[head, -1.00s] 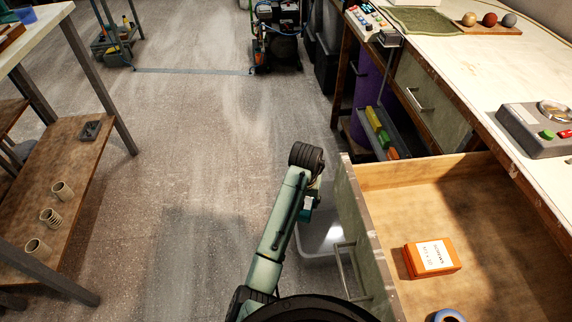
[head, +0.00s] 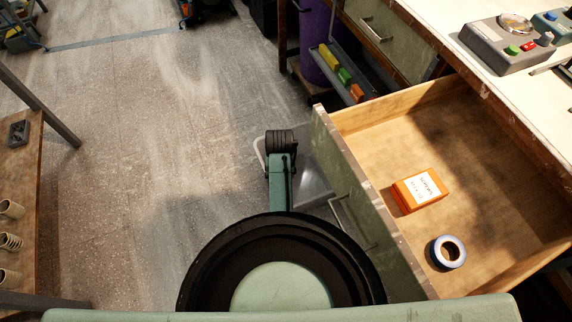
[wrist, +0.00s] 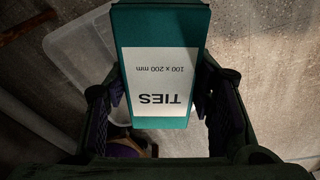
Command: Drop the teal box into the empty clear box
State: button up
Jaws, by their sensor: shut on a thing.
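In the wrist view my gripper (wrist: 160,110) is shut on the teal box (wrist: 157,30), one finger on each side. The box has a white label reading "TIES 100 x 200 mm", upside down in this view. The clear box (wrist: 75,55) lies below and behind it in the wrist view, partly hidden by the teal box and the fingers. In the head view the clear box (head: 313,182) stands on the floor beside the open drawer, partly covered by my arm. My gripper and the teal box are hidden there behind my arm.
The open drawer (head: 385,125) holds an orange box (head: 418,190) and a roll of tape (head: 447,252). Its front is close to the right of my arm. A shelf (head: 35,200) with several small parts stands at the left. The floor between is clear.

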aim_at(301, 184)
jog(key=i+j, duration=0.35)
jog(key=j, duration=0.3)
jog(key=i+j, duration=0.35)
jog(key=j, duration=0.2)
jog(key=i+j+z, duration=0.15)
jog(key=i+j, duration=0.15)
jog(key=j, duration=0.35)
jog(key=z, duration=1.4)
jog(key=j, duration=0.1)
